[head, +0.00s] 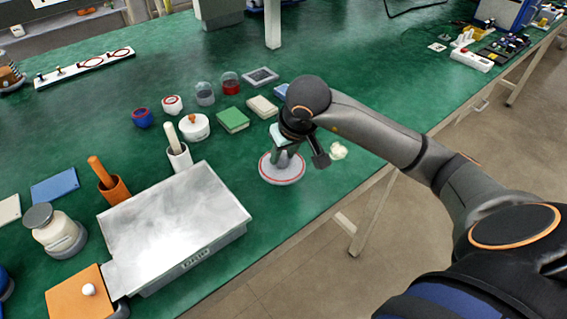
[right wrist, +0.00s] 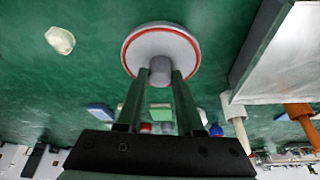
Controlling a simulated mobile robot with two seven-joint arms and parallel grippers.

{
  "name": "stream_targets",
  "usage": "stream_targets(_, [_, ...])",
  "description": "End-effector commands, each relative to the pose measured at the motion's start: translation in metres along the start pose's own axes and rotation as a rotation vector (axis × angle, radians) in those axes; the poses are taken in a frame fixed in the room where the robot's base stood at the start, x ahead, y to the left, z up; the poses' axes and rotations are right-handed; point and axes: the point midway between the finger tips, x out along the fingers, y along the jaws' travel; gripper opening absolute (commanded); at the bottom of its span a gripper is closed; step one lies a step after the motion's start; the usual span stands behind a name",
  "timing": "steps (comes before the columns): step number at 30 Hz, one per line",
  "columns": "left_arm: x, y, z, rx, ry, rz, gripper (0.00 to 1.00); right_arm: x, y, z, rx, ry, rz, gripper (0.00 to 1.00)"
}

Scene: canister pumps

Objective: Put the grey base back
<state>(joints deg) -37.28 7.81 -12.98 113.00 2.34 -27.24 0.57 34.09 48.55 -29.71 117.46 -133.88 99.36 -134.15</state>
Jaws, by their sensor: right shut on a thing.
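The grey base (head: 278,176) is a round light-grey disc with a red ring near its rim and a short grey post in its middle. It is over the green table near the front edge, right of the large metal-topped box. My right gripper (head: 289,150) is above it, fingers pointing down. In the right wrist view the fingers (right wrist: 160,78) are shut on the post of the base (right wrist: 160,42). I cannot tell whether the disc touches the table or hangs just above it. My left gripper is not in view.
A pale lump (head: 338,150) lies right of the base by the table edge. The metal-topped box (head: 175,215) stands to the left. Behind are a white pot (head: 195,127), a green block (head: 232,120), a cream block (head: 262,106) and two domes. Some table left of the base is clear.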

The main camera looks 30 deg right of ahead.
Motion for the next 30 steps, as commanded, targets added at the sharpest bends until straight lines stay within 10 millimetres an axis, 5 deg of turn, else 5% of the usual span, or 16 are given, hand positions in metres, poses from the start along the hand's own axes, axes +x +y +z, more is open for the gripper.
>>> stream_targets(15, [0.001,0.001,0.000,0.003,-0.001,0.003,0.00,0.053,0.008,0.004,0.001,-0.002,-0.003,0.00])
stream_targets(28, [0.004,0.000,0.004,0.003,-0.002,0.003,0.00,0.060,0.009,0.006,0.000,0.003,0.000,0.00])
stream_targets(29, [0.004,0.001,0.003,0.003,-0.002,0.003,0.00,0.060,0.009,0.006,0.000,0.003,0.000,0.37])
stream_targets(30, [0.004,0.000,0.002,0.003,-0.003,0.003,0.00,0.059,0.009,0.005,0.000,0.002,0.000,0.41])
